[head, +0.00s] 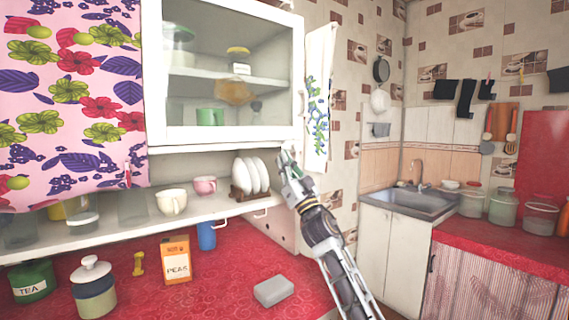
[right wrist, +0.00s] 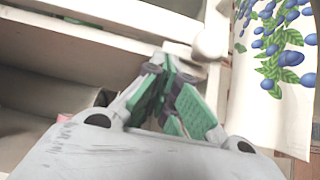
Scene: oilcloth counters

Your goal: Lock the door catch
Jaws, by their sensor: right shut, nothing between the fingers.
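The white cabinet door (head: 230,75) has a glass pane and appears closed against its frame. A white upright handle or catch part (head: 303,103) is on its right edge; I cannot tell its exact position. My right gripper (head: 284,160) is shut and empty, raised just below the door's lower right corner. In the right wrist view its green-padded fingers (right wrist: 168,85) are together, beside and below a rounded white knob-like piece (right wrist: 212,40). They look apart from it, though contact is hard to judge. My left gripper is not in view.
A white towel with blue berries (head: 318,95) hangs right of the door. Plates (head: 250,175) and cups (head: 172,202) stand on the shelf below. A peas box (head: 176,260) and a grey block (head: 273,291) are on the red counter (head: 225,290). The sink (head: 412,200) is right.

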